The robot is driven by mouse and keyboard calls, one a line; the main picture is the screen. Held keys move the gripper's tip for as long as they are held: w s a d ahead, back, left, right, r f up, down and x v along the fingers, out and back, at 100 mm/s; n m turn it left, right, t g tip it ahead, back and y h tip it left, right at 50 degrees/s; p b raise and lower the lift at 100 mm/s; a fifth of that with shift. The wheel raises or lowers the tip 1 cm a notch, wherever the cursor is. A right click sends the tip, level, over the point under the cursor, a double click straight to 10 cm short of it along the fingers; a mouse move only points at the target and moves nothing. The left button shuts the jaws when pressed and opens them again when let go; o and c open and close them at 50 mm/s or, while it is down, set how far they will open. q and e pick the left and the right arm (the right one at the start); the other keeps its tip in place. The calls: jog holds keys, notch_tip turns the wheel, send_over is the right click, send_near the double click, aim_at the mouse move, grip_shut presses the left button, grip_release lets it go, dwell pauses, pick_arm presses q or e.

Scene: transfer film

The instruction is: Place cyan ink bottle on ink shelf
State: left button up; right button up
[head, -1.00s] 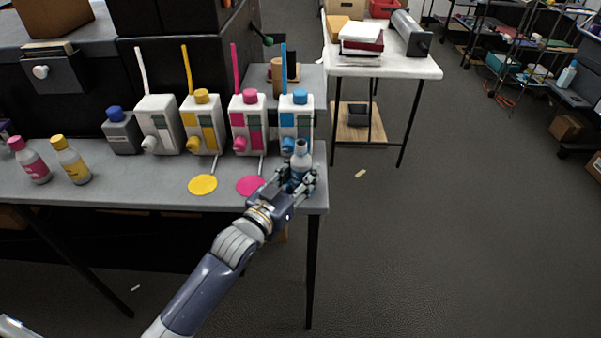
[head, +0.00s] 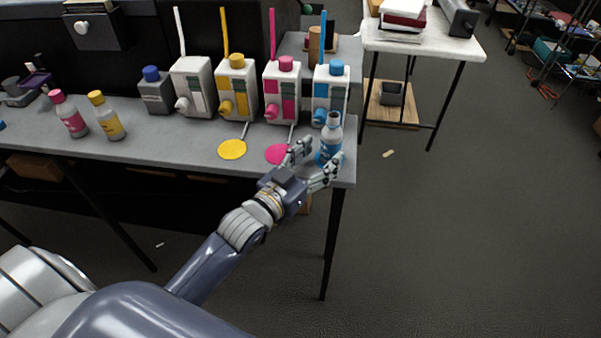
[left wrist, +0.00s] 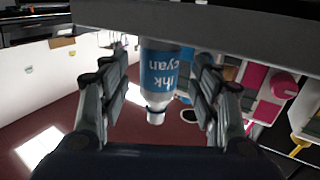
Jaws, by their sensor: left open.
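The cyan ink bottle (head: 331,142), with a blue label and a grey neck without a coloured cap, stands upright near the right front corner of the grey shelf (head: 185,143). It is in front of the blue-capped cyan tank (head: 331,90). My left gripper (head: 316,160) is open, its fingers spread on the near side of the bottle. In the left wrist view, which is upside down, the bottle (left wrist: 158,75) stands between the open fingers (left wrist: 160,105) with a gap on each side. Its "ink cyan" label faces me. My right gripper is out of view.
Magenta (head: 68,115) and yellow (head: 105,116) ink bottles stand on the left. White, yellow (head: 237,90) and magenta (head: 282,92) tanks line the back. Yellow (head: 232,149) and magenta discs lie at the front.

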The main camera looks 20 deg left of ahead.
pick_arm(q)
jog(key=v, duration=0.7)
jog(key=shift+s, duration=0.15)
